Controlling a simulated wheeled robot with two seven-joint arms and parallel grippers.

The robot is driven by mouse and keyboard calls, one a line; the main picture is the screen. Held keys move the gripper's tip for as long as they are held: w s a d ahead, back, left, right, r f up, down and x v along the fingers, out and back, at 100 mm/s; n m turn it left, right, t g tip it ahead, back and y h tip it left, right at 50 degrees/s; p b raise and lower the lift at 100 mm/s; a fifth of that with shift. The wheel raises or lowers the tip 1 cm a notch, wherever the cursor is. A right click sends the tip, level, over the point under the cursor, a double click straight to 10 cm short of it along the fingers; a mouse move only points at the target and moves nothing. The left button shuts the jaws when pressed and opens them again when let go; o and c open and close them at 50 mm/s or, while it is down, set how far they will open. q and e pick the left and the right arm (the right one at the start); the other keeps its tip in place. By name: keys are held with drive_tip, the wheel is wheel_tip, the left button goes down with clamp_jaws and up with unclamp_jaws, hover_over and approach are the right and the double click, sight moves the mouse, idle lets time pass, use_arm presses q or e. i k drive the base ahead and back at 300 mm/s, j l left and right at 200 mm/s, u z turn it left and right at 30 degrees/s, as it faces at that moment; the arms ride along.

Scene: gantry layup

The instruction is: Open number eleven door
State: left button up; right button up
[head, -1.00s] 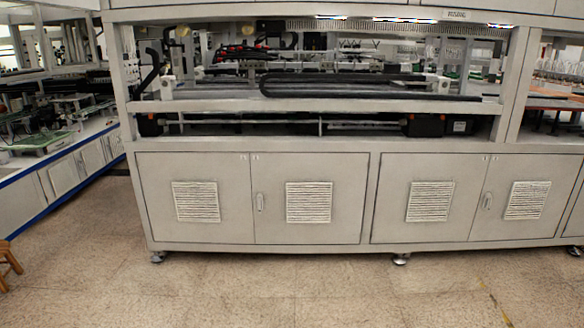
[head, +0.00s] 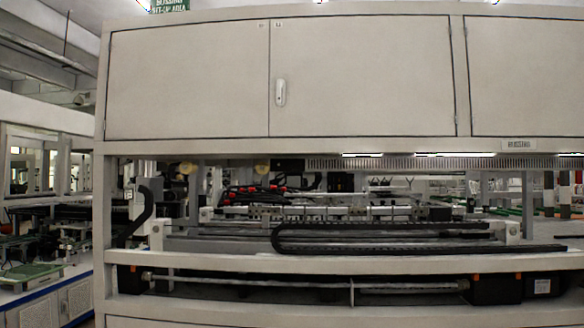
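A long grey machine cabinet fills the head view. Its upper part has a left door (head: 190,80) and, beside it, a wider right door (head: 365,80), both shut. A white handle (head: 280,92) sits on the right door near the seam between them. Small labels (head: 278,24) at the top of the seam are too small to read. A further upper panel (head: 525,78) shows at the right edge. I cannot tell which door is number eleven. Neither of my grippers is in view.
Below the doors is an open bay with a black cable chain (head: 380,232) and rails. A grey front beam (head: 380,264) crosses under it. A bench with green boards (head: 32,276) stands at the left. A sign (head: 170,5) hangs at the top. The floor is out of view.

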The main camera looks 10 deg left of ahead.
sight(392, 75)
drive_tip(key=i, duration=0.7)
drive_tip(key=i+u, duration=0.15)
drive_tip(key=i, duration=0.55)
drive_tip(key=i+l+u, duration=0.25)
drive_tip(key=i, duration=0.25)
drive_tip(key=i+l+u, duration=0.25)
drive_tip(key=i, duration=0.25)
